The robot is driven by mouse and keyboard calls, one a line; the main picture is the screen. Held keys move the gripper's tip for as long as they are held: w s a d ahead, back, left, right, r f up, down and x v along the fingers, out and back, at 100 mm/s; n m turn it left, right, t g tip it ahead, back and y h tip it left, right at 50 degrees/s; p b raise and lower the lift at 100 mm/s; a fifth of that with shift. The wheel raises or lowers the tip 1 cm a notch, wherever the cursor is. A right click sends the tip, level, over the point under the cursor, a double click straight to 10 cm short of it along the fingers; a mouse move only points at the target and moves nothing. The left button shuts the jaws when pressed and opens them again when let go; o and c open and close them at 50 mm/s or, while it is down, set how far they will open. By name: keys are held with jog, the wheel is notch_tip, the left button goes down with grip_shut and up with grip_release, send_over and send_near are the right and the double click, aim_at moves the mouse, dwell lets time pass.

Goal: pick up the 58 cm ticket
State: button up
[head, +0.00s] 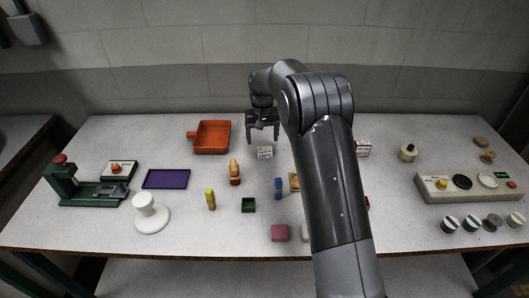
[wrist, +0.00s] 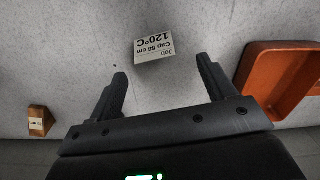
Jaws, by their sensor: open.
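The 58 cm ticket (head: 265,152) is a small white card block that stands on the table below and just right of my gripper in the head view. In the wrist view the ticket (wrist: 154,45) shows upside down, with print reading Job, Cap 58 cm, 120°C. My gripper (head: 263,138) is open and empty above the table. In the wrist view its two fingers (wrist: 162,78) are spread apart, and the ticket lies beyond the fingertips, between their lines and apart from both.
An orange tray (head: 195,134) stands left of the ticket; its rim shows in the wrist view (wrist: 248,68). A wooden block with a label (wrist: 41,121) is at the wrist view's left. A white labelled box (head: 363,148) stands right of my arm. The table around the ticket is clear.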

aim_at(264, 150)
jog(key=f, duration=0.5)
jog(key=shift+d+f, duration=0.15)
jog(key=shift+d, duration=0.2)
jog(key=c, duration=1)
jog(key=shift+c, duration=0.2)
